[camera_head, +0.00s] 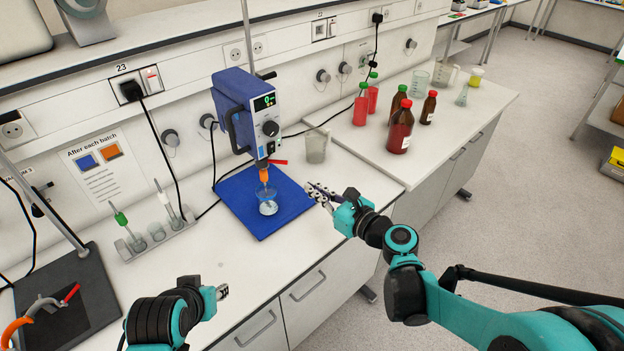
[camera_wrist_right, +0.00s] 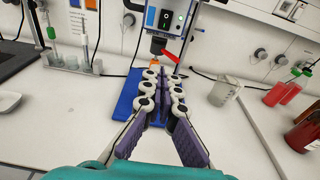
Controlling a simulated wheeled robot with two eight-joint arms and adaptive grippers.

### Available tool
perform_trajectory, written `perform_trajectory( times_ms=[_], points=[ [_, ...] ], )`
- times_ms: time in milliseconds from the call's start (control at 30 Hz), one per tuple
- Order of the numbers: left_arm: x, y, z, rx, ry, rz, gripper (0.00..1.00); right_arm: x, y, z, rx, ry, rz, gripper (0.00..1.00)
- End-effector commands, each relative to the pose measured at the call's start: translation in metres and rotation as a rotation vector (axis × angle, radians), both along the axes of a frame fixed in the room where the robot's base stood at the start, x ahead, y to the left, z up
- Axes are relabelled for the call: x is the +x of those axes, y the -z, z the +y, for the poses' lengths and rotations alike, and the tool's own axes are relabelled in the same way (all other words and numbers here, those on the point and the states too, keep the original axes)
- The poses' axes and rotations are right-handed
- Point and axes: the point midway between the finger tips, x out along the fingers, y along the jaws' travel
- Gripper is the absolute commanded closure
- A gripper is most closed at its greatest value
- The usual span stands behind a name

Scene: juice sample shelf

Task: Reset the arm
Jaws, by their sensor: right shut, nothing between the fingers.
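My right gripper (camera_head: 318,192) is held over the front right of the blue mat, by the bench edge. It is shut and holds nothing; its purple fingers with pale round joints (camera_wrist_right: 163,85) fill the middle of the right wrist view. My left gripper (camera_head: 222,291) is at the lower left over the bench's front edge, and only its tip shows past the wrist. I cannot tell whether it is open. The blue stirrer (camera_head: 240,112) stands behind the blue mat (camera_head: 241,214), with a clear vessel (camera_head: 268,207) under its orange chuck.
A glass beaker (camera_head: 316,146) stands right of the stirrer. Brown bottles (camera_head: 400,130) and red bottles (camera_head: 361,106) stand further right. An electrode rack (camera_head: 150,242) and a dark stand base (camera_head: 75,310) are on the left. The bench front between my arms is clear.

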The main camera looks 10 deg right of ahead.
Motion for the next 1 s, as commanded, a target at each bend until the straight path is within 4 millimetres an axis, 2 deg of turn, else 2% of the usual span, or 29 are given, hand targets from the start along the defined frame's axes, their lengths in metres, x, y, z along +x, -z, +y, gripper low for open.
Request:
perform_trajectory(
  times_ms=[167,267,367,467,567,600,700,833,1000],
  points=[
    [0.0,0.0,0.0,0.0,0.0,0.0,0.66,-0.001,0.001,0.0,-0.01,-0.002,-0.003,1.0],
    [0.0,0.004,0.0,0.0,0.0,0.0,0.66,-0.008,0.007,0.003,-0.123,-0.025,-0.037,1.0],
    [0.0,0.013,0.0,0.0,0.0,0.0,0.66,-0.028,0.025,0.006,-0.412,-0.098,-0.125,1.0],
    [0.0,0.024,0.0,0.0,0.0,0.0,0.66,-0.061,0.053,0.002,-0.843,-0.241,-0.258,1.0],
    [0.0,0.036,0.0,0.0,0.0,0.0,0.66,-0.098,0.084,-0.014,-1.303,-0.455,-0.405,1.0],
    [0.0,0.04,0.0,0.0,0.0,0.0,0.66,-0.112,0.096,-0.024,-1.474,-0.554,-0.461,1.0],
    [0.0,0.049,0.0,0.0,0.0,0.0,0.66,-0.146,0.118,-0.052,-1.84,-0.818,-0.584,1.0],
    [0.0,0.057,0.0,0.0,0.0,0.0,0.66,-0.178,0.135,-0.086,-2.153,-1.132,-0.696,1.0],
    [0.0,0.06,0.0,0.0,0.0,0.0,0.66,-0.196,0.141,-0.11,-2.322,-1.361,-0.758,1.0]
  ],
)
